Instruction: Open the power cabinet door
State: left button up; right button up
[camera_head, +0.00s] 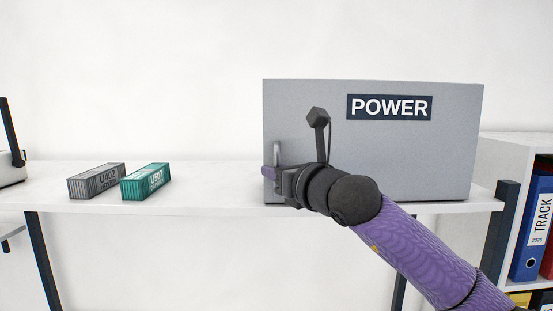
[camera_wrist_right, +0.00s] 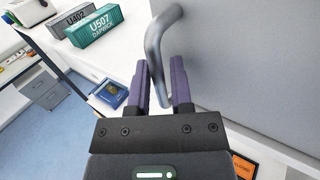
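The grey power cabinet (camera_head: 400,155) stands on the white table, with a dark POWER label (camera_head: 389,107) on its front. Its door looks shut. A silver bent handle (camera_head: 278,152) is at the left of the front; it shows large in the right wrist view (camera_wrist_right: 156,55). My right gripper (camera_head: 272,176) is at this handle. In the right wrist view its two purple fingers (camera_wrist_right: 161,85) stand on either side of the handle bar, with a gap visible at the right finger. The lower handle end is partly hidden. My left gripper is not in view.
A grey container (camera_head: 97,181) and a green container (camera_head: 146,182) lie on the white table (camera_head: 215,185), left of the cabinet. The tabletop between is clear. An orange sign (camera_wrist_right: 243,165) shows low in the wrist view.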

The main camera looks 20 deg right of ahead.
grip_shut()
dwell(1.4)
